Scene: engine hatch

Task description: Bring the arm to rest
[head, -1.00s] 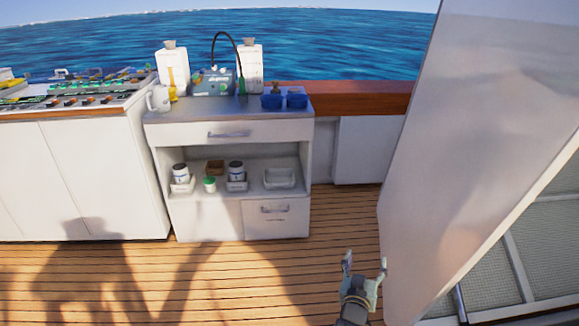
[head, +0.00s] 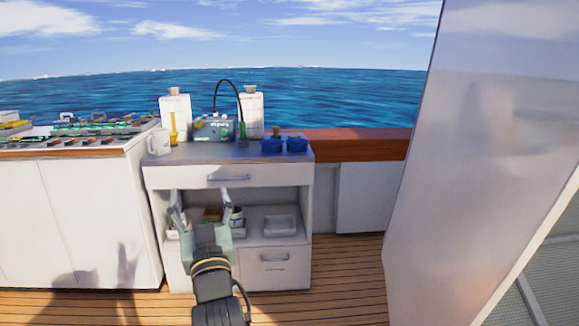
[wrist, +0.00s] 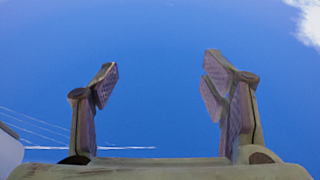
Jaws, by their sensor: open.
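My gripper (head: 201,198) is open and empty in the head view, raised in front of the white cabinet's open shelf. Its two fingers point up and stand apart. My arm rises from the bottom edge of the head view behind it. In the wrist view my gripper (wrist: 160,82) shows both fingers spread, with only blue sky between them. The gripper hides part of the shelf and the jars on it. I cannot tell its exact distance from the cabinet.
A counter with tools (head: 90,128) stands at left. A large pale panel (head: 470,150) stands upright at right. Wooden deck (head: 340,270) lies clear between cabinet and panel.

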